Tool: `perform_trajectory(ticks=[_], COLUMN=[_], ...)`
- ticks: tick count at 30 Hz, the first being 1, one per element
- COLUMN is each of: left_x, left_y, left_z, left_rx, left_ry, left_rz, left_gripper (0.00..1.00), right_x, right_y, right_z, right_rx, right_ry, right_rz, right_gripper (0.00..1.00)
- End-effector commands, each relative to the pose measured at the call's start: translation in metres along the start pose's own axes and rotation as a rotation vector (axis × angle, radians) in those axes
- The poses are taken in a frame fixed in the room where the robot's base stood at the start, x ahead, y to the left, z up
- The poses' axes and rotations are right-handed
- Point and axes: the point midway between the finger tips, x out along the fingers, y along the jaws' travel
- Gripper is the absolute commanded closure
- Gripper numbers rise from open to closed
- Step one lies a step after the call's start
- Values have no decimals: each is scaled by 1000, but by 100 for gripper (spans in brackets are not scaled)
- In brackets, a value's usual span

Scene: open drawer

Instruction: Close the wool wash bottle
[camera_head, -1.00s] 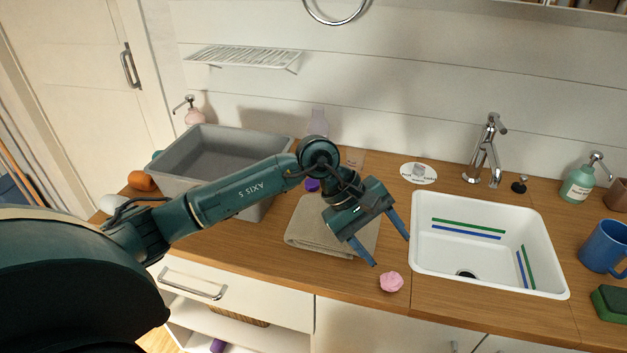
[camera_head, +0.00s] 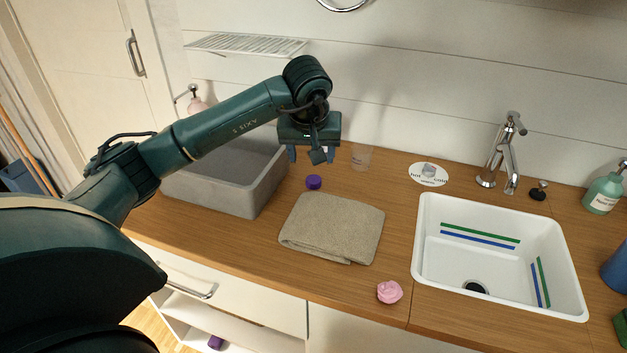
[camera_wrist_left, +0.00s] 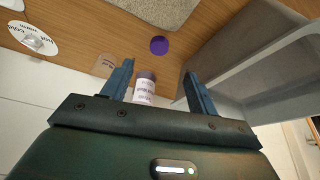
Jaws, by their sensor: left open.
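The wool wash bottle (camera_wrist_left: 145,90), pale with a printed label and a mauve top, shows between my left fingers in the left wrist view. My left gripper hides it in the head view. A purple cap (camera_head: 314,182) lies loose on the wooden counter in front of the gripper, and it also shows in the left wrist view (camera_wrist_left: 159,45). My left gripper (camera_head: 308,156) is open, fingers pointing down, above the back of the counter. It also spans the left wrist view (camera_wrist_left: 158,82). I cannot tell whether its fingers touch the bottle. My right gripper is out of view.
A grey basin (camera_head: 222,194) stands just left of the gripper. A folded beige towel (camera_head: 333,228) lies in front of the cap. A pink lump (camera_head: 389,292) is near the front edge. The white sink (camera_head: 430,275) and faucet (camera_head: 499,160) are to the right. The white wall is close behind.

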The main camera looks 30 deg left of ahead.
Motion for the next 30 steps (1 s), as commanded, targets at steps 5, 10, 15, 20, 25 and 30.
perform_trajectory(ticks=[5,10,15,20,25,30], left_x=[36,56,61,60,71,98], left_y=[0,0,0,0,1,0], left_z=[1,0,0,0,-1,-3], left_rx=[-1,-1,-1,0,0,-2], left_ry=[-5,-2,-1,0,-4,-6], left_rz=[-1,1,2,2,0,1], left_gripper=[41,41,41,41,41,41], right_x=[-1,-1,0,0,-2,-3], right_y=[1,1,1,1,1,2], right_z=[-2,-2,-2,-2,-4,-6], right_rx=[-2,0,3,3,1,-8], right_ry=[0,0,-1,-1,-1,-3], right_rz=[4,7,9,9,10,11], right_gripper=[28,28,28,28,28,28])
